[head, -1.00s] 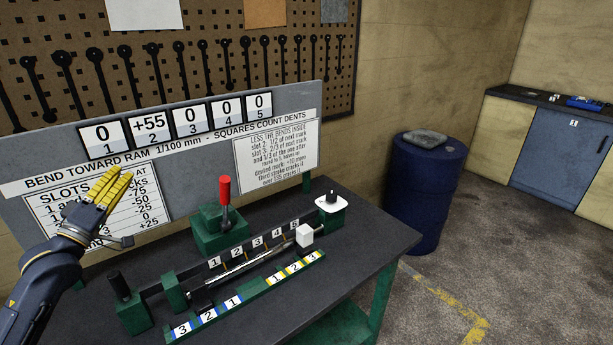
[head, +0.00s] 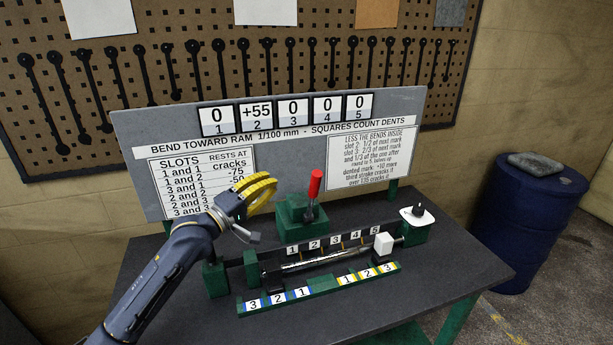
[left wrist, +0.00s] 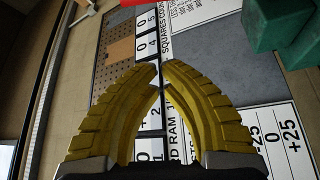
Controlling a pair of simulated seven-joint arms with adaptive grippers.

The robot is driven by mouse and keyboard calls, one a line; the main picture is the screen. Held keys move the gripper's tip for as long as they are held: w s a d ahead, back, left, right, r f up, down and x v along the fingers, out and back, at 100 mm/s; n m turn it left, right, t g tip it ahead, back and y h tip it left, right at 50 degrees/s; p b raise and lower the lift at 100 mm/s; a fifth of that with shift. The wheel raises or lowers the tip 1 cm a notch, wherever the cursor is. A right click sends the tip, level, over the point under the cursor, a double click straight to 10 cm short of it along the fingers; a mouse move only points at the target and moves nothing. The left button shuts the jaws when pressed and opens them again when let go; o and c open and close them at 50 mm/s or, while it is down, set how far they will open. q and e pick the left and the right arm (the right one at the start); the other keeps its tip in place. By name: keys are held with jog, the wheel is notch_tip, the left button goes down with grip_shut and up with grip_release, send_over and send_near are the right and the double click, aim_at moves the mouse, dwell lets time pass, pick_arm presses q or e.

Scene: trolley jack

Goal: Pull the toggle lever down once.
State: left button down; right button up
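The toggle lever (head: 315,184) has a red grip and stands nearly upright, leaning slightly right, on a green block (head: 291,222) behind the bar fixture. My left gripper (head: 274,184) is just left of the red grip in the head view, at about its height, with no contact visible. In the left wrist view its yellow fingers (left wrist: 161,78) curve together and nearly meet at the tips, with nothing between them. A sliver of red (left wrist: 134,2) shows at that view's top edge, and green blocks (left wrist: 268,24) at upper right. My right gripper is not in view.
A sign board (head: 284,142) with number cards reading 0, +55, 0, 0, 0 stands behind the lever. A metal bar (head: 318,258) lies in the green fixture in front. A white block (head: 383,243) sits at its right end. The bench's right side (head: 463,262) is clear.

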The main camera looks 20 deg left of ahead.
pick_arm(q)
jog(key=shift+d+f, duration=0.1)
jog(key=shift+d, duration=0.05)
dwell(0.4)
send_over(313, 197)
jog(key=a, duration=0.3)
jog(key=shift+w+a+r, duration=0.1)
jog(key=shift+w+r, duration=0.1)
jog(key=shift+w, duration=0.2)
jog(key=shift+s, duration=0.1)
dwell(0.5)
